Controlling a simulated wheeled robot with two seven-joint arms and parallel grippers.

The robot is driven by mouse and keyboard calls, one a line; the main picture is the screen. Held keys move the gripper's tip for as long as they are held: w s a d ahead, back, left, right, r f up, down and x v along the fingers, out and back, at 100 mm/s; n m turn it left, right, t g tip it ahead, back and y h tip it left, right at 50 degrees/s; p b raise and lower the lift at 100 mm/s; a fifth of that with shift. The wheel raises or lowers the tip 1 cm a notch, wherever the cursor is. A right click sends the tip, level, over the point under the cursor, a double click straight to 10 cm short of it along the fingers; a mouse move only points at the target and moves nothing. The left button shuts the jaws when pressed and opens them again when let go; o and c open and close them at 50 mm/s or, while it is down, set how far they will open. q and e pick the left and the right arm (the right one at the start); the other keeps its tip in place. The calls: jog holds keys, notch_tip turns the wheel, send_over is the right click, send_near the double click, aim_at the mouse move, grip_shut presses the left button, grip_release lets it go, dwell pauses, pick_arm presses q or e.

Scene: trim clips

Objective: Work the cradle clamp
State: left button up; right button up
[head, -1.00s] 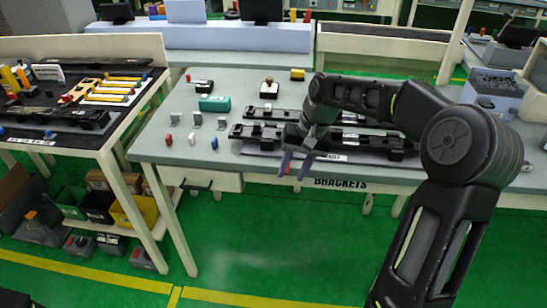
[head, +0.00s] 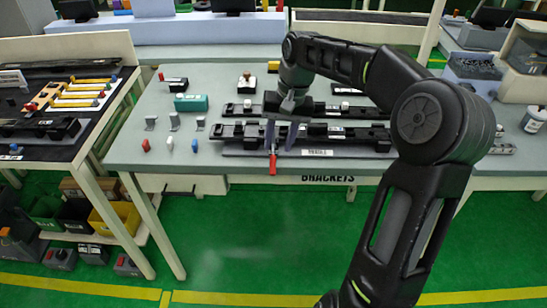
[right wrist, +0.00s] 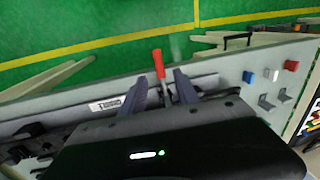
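The cradle clamp shows its red handle (head: 273,163), which points over the front edge of the black cradle (head: 345,135) on the grey table. The red handle also shows in the right wrist view (right wrist: 158,65), with a metal lever below it. My right gripper (head: 279,147) is above the clamp, fingers pointing down. In the right wrist view my right gripper (right wrist: 162,80) has its fingers apart, one on each side of the lever, with gaps visible. The clamp's base is hidden by the gripper. My left gripper is not in view.
Small metal clips (head: 174,122) and red, white and blue pieces stand left of the cradle. A green box (head: 191,103) is behind them. A second table (head: 100,130) with yellow-handled tools is at the left. A drawer is below the table's front edge.

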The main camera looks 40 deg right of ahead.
aim_at(274, 160)
jog(key=f, duration=0.4)
jog(key=a+f, duration=0.1)
jog(key=f, duration=0.1)
jog(key=shift+w+f, duration=0.15)
jog(key=shift+w, duration=0.15)
grip_shut()
dwell(1.1)
